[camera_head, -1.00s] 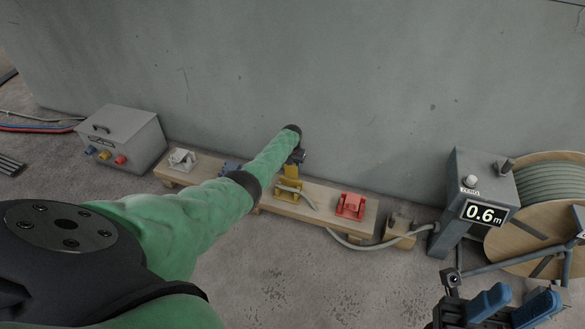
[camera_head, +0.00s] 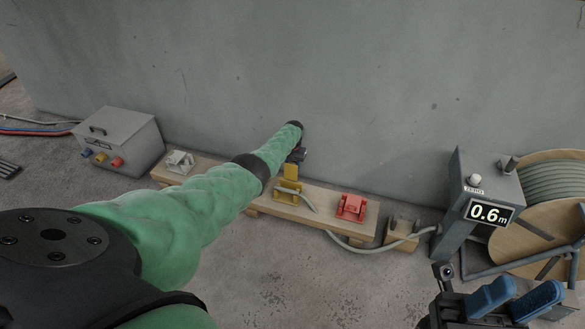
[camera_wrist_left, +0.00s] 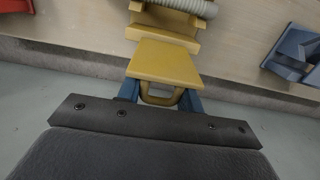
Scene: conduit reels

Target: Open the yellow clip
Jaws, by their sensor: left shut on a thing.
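The yellow clip (camera_head: 287,191) sits on the wooden board, with grey conduit (camera_head: 306,201) lying in it. Its flap stands up at the back of the base. In the wrist view the flap (camera_wrist_left: 165,62) tilts toward my left gripper, and the conduit (camera_wrist_left: 188,6) shows over the base behind it. My left gripper (camera_wrist_left: 160,96) is shut on the loop at the flap's free edge, one blue finger on each side. In the head view my left gripper (camera_head: 298,156) is small and dark, partly hidden by my arm. My right gripper (camera_head: 515,297) is open and empty at the lower right.
A red clip (camera_head: 351,207) and a white clip (camera_head: 180,161) share the board (camera_head: 335,227). A blue clip (camera_wrist_left: 295,55) shows only in the wrist view. A grey box (camera_head: 118,137) stands left; a meter post reading 0.6 m (camera_head: 490,214) and a reel (camera_head: 553,225) stand right. The wall is close behind.

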